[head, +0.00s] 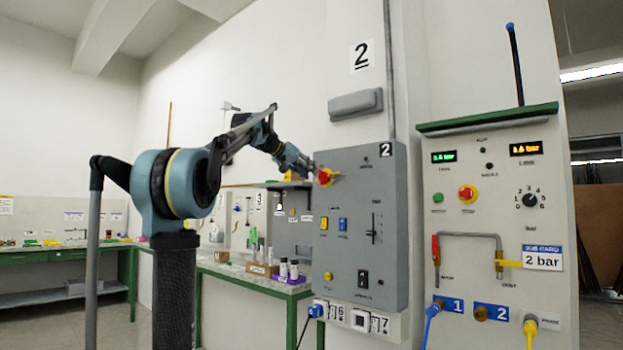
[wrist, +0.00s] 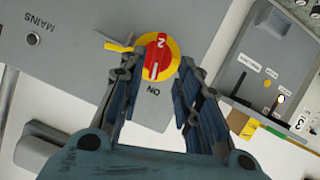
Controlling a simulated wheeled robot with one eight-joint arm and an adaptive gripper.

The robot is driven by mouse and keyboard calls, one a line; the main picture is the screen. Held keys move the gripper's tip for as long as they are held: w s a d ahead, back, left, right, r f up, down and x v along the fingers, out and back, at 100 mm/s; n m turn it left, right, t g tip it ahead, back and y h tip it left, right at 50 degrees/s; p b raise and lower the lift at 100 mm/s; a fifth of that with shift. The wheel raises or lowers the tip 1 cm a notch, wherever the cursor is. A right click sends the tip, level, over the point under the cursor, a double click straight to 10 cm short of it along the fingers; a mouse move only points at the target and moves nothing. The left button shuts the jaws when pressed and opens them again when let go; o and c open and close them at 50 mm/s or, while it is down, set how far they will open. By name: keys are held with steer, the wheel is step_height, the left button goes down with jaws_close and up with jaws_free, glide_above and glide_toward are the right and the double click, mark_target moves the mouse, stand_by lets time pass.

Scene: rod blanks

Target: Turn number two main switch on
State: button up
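The number two main switch (head: 326,177) is a red rotary handle on a yellow disc, at the upper left of the grey panel marked 2 (head: 385,258). In the wrist view the red handle (wrist: 157,57) bears a white 2 and a white line, and the line's end faces the upside-down word ON. A yellow tag shows at the disc's edge. My gripper (wrist: 157,70) is open, with its blue-grey fingers on either side of the switch near the disc. I cannot tell if they touch it. In the head view my gripper (head: 309,168) is at the switch's left.
The panel also carries yellow and blue switches (head: 342,224), a slider (head: 374,229) and a black rocker (head: 363,279). A green-framed bench (head: 248,270) with vials stands left, behind the panel. A grey box (head: 355,104) hangs above.

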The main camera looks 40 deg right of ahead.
steer(key=v, duration=0.7)
